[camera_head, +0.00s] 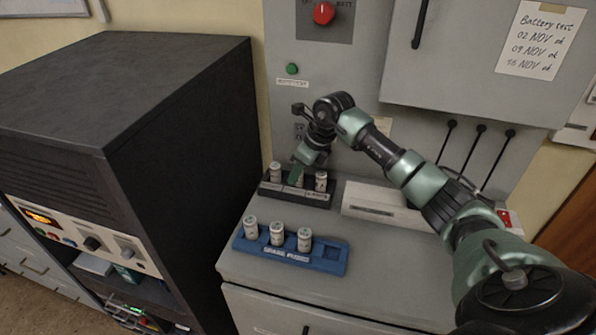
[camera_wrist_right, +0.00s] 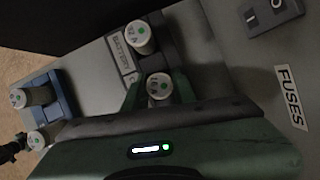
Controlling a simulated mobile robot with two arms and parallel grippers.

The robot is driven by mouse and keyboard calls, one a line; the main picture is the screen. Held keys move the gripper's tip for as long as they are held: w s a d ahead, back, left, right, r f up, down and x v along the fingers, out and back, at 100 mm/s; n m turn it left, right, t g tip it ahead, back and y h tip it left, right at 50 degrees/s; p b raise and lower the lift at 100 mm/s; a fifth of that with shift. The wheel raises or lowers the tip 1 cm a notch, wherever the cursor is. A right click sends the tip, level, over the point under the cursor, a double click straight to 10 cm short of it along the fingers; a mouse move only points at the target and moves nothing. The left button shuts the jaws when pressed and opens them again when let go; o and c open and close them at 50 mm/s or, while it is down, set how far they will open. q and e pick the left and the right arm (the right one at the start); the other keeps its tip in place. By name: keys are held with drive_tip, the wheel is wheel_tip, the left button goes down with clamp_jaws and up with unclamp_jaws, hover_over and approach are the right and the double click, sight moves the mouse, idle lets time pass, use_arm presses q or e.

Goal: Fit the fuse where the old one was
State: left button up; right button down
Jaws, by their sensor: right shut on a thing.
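My right gripper (camera_head: 297,175) is at the middle of the black fuse block (camera_head: 311,199), between two white fuses, one on the left (camera_head: 276,173) and one on the right (camera_head: 321,181). In the right wrist view its green fingers (camera_wrist_right: 158,92) are shut on a white fuse with a green dot (camera_wrist_right: 158,86). Another fuse (camera_wrist_right: 140,37) stands beside it in the block, near a BATTERY label. I cannot tell whether the held fuse is fully seated; its lower end is hidden. My left gripper does not show.
A blue spare-fuse rack (camera_head: 333,263) stands in front, holding three fuses, with its right-hand slot empty. A long pale box (camera_head: 377,205) lies right of the block. A dark cabinet (camera_head: 190,150) stands at left. A grey panel with a red knob (camera_head: 323,13) rises behind.

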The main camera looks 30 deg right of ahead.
drive_tip(key=shift+f, duration=0.2)
drive_tip(key=c, duration=1.1)
unclamp_jaws()
drive_tip(key=shift+c, duration=0.2)
drive_tip(key=shift+r, duration=0.15)
drive_tip(key=shift+r, duration=0.25)
drive_tip(key=b+v, duration=0.2)
drive_tip(key=v, duration=0.9)
drive_tip(key=shift+s+r, duration=0.25)
drive_tip(key=shift+r, duration=0.05)
